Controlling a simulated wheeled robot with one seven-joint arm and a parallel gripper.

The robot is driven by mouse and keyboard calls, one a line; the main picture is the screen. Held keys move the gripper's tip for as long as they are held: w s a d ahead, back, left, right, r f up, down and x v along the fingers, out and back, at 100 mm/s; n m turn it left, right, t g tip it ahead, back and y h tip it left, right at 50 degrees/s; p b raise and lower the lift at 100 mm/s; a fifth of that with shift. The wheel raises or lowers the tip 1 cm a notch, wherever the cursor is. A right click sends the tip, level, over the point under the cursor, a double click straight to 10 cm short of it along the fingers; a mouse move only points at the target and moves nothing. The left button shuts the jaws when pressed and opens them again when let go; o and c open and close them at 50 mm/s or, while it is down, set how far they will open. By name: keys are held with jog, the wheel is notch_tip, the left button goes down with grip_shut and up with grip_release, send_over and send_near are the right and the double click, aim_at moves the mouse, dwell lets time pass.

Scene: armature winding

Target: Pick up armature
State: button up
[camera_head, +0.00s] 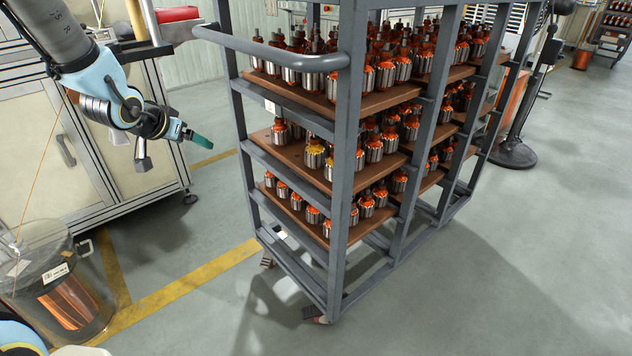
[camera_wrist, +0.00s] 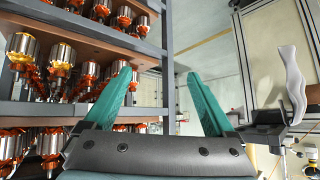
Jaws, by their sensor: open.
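Many armatures with silver cores and orange windings stand in rows on the brown shelf boards of a grey cart. On the middle shelf, one armature with yellowish windings (camera_head: 314,153) stands near the front left edge. My gripper (camera_head: 200,140), with green fingers, is in the air left of the cart, apart from it. In the wrist view my gripper (camera_wrist: 160,98) is open, with nothing between its fingers. Armatures also show at the left of the wrist view, such as one with yellow windings (camera_wrist: 62,60); some are partly cut off or behind the left finger.
The grey cart (camera_head: 345,190) has upright posts and a protruding handle bar (camera_head: 270,52). A dark stand (camera_head: 512,152) is behind the cart. Floor at the right is clear.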

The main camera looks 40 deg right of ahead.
jog(key=s+d+f+m+g+h+b, duration=0.1)
jog(key=s+d+f+m+h+b, duration=0.15)
jog(key=d, duration=0.35)
jog(key=s+d+f+m+g+h+b, duration=0.1)
jog(key=s+d+f+b, duration=0.1)
jog(key=s+d+f, duration=0.3)
jog(key=m+g+h+b, duration=0.2)
jog(key=g+h, duration=0.1)
send_near(309, 159)
jog(key=x, duration=0.7)
jog(key=shift+w+p+x, duration=0.15)
jog(key=shift+p+x, duration=0.05)
jog(key=shift+x, duration=1.35)
jog(key=shift+w+p+x, duration=0.2)
jog(key=shift+x, duration=1.4)
jog(key=shift+a+y, duration=0.1)
jog(key=shift+y, duration=0.15)
grip_shut()
jog(key=shift+r, duration=0.1)
